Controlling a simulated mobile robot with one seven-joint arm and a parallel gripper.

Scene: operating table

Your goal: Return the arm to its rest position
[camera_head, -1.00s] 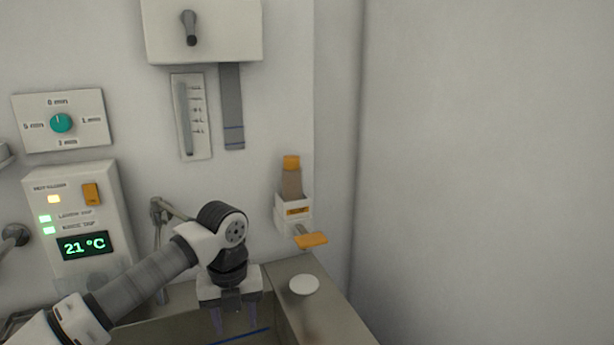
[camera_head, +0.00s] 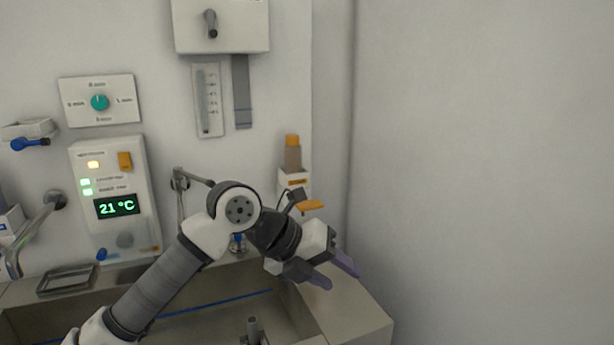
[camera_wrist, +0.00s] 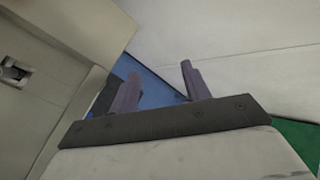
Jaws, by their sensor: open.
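My gripper (camera_head: 332,274) is open, with its two purple-grey fingers apart and nothing between them. In the head view it hangs over the right end of the sink counter, tilted down to the right. My arm bends at a raised joint above the basin. In the wrist view the gripper's fingers (camera_wrist: 158,90) also show, apart and empty, against a blue surface and pale panels.
A sink basin (camera_head: 175,328) lies under my arm, with a wire tray (camera_head: 67,280) at its left. The wall holds a temperature panel (camera_head: 112,190), a timer dial (camera_head: 99,102) and an orange-topped dispenser (camera_head: 293,160) behind my gripper. A bare wall (camera_head: 480,170) stands at right.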

